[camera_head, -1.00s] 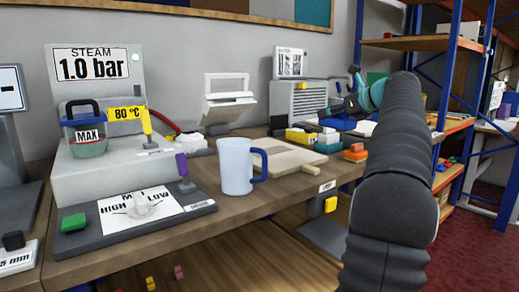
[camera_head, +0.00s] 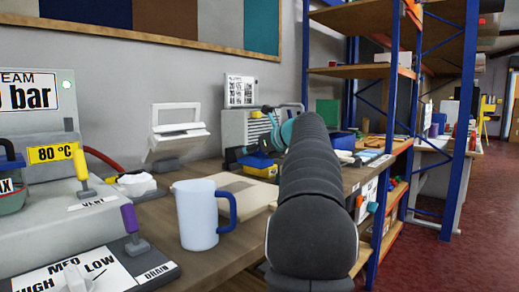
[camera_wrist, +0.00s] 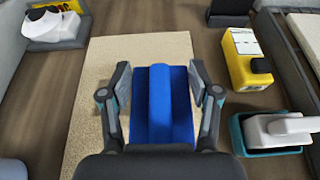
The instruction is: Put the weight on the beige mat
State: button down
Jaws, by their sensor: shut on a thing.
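A blue ridged block, the weight (camera_wrist: 161,105), sits between the fingers of my gripper (camera_wrist: 160,82) in the wrist view. My gripper is shut on it. The beige mat (camera_wrist: 95,125) lies on the bench below and behind the weight, reaching out to its left and beyond it. I cannot tell whether the weight touches the mat. In the head view the beige mat (camera_head: 236,183) lies behind the mug, and my dark arm hides the weight.
A pale mug with a blue handle (camera_head: 198,215) stands in front of the mat. A yellow box (camera_wrist: 246,62) and a teal bin holding a white item (camera_wrist: 272,135) lie right of the weight. A white stand (camera_wrist: 55,27) is at the far left.

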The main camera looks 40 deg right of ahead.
aim_at(259, 160)
jog(key=w+a+f, duration=0.2)
jog(key=a, duration=0.1)
jog(key=w+a+f+b, duration=0.1)
jog(key=a, duration=0.1)
jog(key=shift+a+f, duration=0.1)
jog(key=shift+f+b, duration=0.65)
jog(key=shift+f, duration=1.4)
jog(key=shift+c, duration=1.2)
grip_release()
jog(key=shift+f, duration=0.2)
jog(key=v, duration=1.2)
